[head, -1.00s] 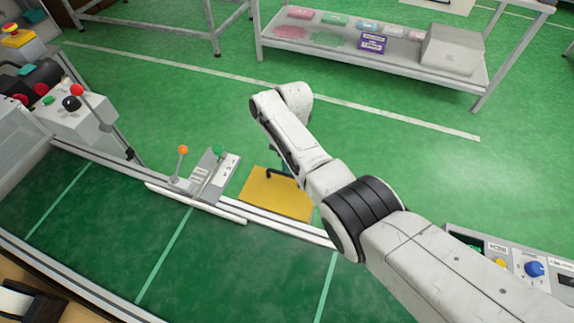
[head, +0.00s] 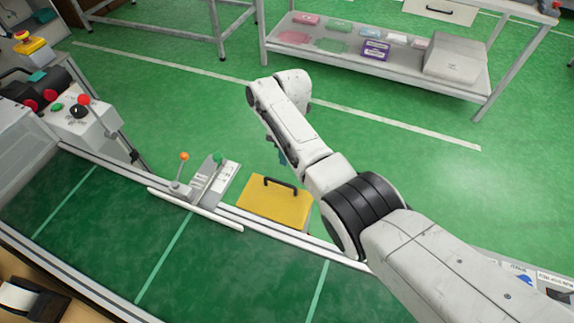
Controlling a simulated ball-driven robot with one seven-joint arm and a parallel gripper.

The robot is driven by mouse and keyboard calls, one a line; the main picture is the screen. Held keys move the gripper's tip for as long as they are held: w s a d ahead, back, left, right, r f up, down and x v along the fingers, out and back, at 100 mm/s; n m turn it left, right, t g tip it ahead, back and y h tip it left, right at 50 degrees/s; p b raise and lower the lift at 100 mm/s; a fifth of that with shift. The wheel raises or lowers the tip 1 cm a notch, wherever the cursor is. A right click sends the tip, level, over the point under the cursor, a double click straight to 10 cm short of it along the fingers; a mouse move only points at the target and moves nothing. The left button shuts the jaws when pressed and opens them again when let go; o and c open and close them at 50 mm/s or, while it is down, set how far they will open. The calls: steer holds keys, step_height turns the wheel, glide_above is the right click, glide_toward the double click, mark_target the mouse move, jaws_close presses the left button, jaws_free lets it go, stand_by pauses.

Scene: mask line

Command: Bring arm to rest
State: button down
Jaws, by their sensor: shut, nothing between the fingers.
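My arm (head: 290,125) is raised and bent in the middle of the head view, reaching from the lower right up over the floor. My gripper (head: 282,157) is mostly hidden behind the forearm; only a small dark and teal part shows past its left edge. It is shut and empty.
A lever box with an orange knob (head: 184,157) and a green knob (head: 218,158) stands on the rail left of the panel. A shelf table (head: 380,60) stands behind. Green floor between is clear.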

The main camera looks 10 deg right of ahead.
steer(key=w+d+r+b, duration=0.1)
steer(key=w+d+r, duration=0.15)
steer(key=r, duration=0.25)
steer(key=s+d+f+m+t, duration=0.1)
steer(key=s+d+f+m, duration=0.2)
steer(key=s+f+m, duration=0.5)
steer(key=s+d+f+m, duration=0.2)
steer(key=s+f+m, duration=0.4)
steer(key=s, duration=0.3)
steer(key=s+d+m, duration=0.2)
steer(key=s+m, duration=0.1)
steer(key=s, duration=0.1)
steer(key=s+d+m+t, duration=0.1)
steer(key=s+d+m, duration=0.1)
steer(key=s, duration=0.3)
steer(key=s+d+m, duration=0.1)
steer(key=s+m, duration=0.2)
steer(key=s, duration=0.2)
steer(key=shift+d+r+m, duration=0.3)
steer(key=shift+d+r, duration=0.1)
steer(key=s+d+r+m, duration=0.2)
steer(key=s+m, duration=0.1)
steer(key=s, duration=0.2)
steer(key=s+d+r+m+t+h, duration=0.1)
steer(key=s+d+r+m, duration=0.1)
steer(key=s, duration=0.4)
steer(key=shift+d+r+m, duration=0.15)
steer(key=shift+r+m, duration=0.4)
steer(key=shift+m, duration=0.35)
steer(key=shift+s, duration=0.1)
